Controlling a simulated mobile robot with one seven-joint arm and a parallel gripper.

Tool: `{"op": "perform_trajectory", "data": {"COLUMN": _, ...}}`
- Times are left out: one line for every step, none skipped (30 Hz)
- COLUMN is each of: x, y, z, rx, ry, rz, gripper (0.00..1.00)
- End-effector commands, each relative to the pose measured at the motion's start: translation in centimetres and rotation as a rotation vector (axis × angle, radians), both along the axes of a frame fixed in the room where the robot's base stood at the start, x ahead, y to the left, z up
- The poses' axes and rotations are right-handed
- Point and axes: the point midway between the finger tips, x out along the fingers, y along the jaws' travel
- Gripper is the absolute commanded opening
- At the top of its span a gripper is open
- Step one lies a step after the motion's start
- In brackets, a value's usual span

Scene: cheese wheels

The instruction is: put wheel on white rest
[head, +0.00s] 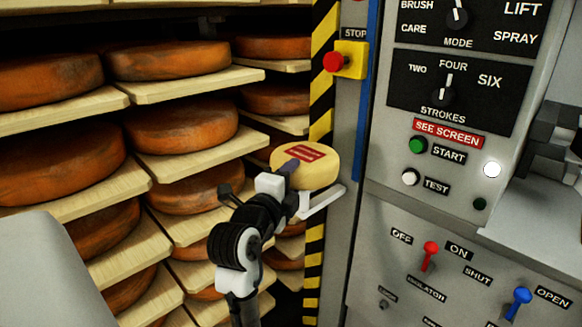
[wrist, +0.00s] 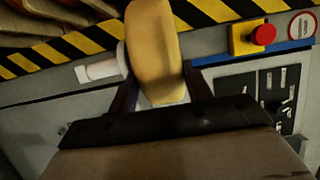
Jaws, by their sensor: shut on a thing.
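A small pale yellow cheese wheel (head: 318,176) with a red mark on its face is held by my gripper (head: 290,172) in front of the machine's left edge. In the wrist view the wheel (wrist: 152,40) stands between the two dark fingers of my gripper (wrist: 160,82), which is shut on it. The white rest (head: 323,201) juts from the machine just below and right of the wheel. White parts of it show beside the wheel in the wrist view (wrist: 102,69). The wheel partly hides the rest, and I cannot tell whether they touch.
Shelves of large orange-brown wheels (head: 185,127) on pale boards (head: 190,84) fill the left. A black-and-yellow striped post (head: 322,80) stands behind the held wheel. The grey machine panel, with a red stop button (head: 335,61), switches and levers, is close on the right.

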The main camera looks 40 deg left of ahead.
Motion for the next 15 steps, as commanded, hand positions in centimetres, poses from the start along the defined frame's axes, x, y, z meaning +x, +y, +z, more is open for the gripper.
{"op": "perform_trajectory", "data": {"x": -0.09, "y": -0.06, "z": -0.22, "rx": 0.003, "ry": -0.007, "rz": 0.001, "gripper": 0.0}}
{"op": "perform_trajectory", "data": {"x": -0.09, "y": -0.06, "z": -0.46, "rx": 0.005, "ry": -0.008, "rz": 0.001, "gripper": 0.0}}
{"op": "perform_trajectory", "data": {"x": -0.08, "y": -0.07, "z": -0.75, "rx": 0.004, "ry": -0.007, "rz": 0.001, "gripper": 0.0}}
{"op": "perform_trajectory", "data": {"x": -0.08, "y": -0.08, "z": -0.89, "rx": 0.006, "ry": -0.008, "rz": 0.001, "gripper": 0.0}}
{"op": "perform_trajectory", "data": {"x": -0.08, "y": -0.08, "z": -0.97, "rx": 0.006, "ry": -0.008, "rz": 0.001, "gripper": 0.0}}
{"op": "perform_trajectory", "data": {"x": -0.08, "y": -0.09, "z": -1.02, "rx": 0.007, "ry": -0.008, "rz": 0.001, "gripper": 0.0}}
{"op": "perform_trajectory", "data": {"x": -0.08, "y": -0.09, "z": -1.03, "rx": 0.007, "ry": -0.008, "rz": 0.001, "gripper": 0.0}}
{"op": "perform_trajectory", "data": {"x": -0.08, "y": -0.09, "z": -1.02, "rx": 0.007, "ry": -0.008, "rz": 0.001, "gripper": 0.0}}
{"op": "perform_trajectory", "data": {"x": -0.08, "y": -0.09, "z": -1.01, "rx": 0.007, "ry": -0.008, "rz": 0.001, "gripper": 0.0}}
{"op": "perform_trajectory", "data": {"x": -0.08, "y": -0.09, "z": -1.01, "rx": 0.007, "ry": -0.008, "rz": 0.001, "gripper": 0.0}}
{"op": "perform_trajectory", "data": {"x": -0.08, "y": -0.09, "z": -1.01, "rx": 0.007, "ry": -0.008, "rz": 0.001, "gripper": 0.0}}
{"op": "perform_trajectory", "data": {"x": -0.08, "y": -0.09, "z": -1.01, "rx": 0.007, "ry": -0.008, "rz": 0.001, "gripper": 0.0}}
{"op": "perform_trajectory", "data": {"x": -0.08, "y": -0.09, "z": -1.03, "rx": 0.007, "ry": -0.008, "rz": 0.001, "gripper": 0.0}}
{"op": "perform_trajectory", "data": {"x": -0.08, "y": -0.09, "z": -1.07, "rx": 0.007, "ry": -0.008, "rz": 0.001, "gripper": 0.0}}
{"op": "perform_trajectory", "data": {"x": -0.08, "y": -0.09, "z": -1.18, "rx": 0.007, "ry": -0.008, "rz": 0.001, "gripper": 0.0}}
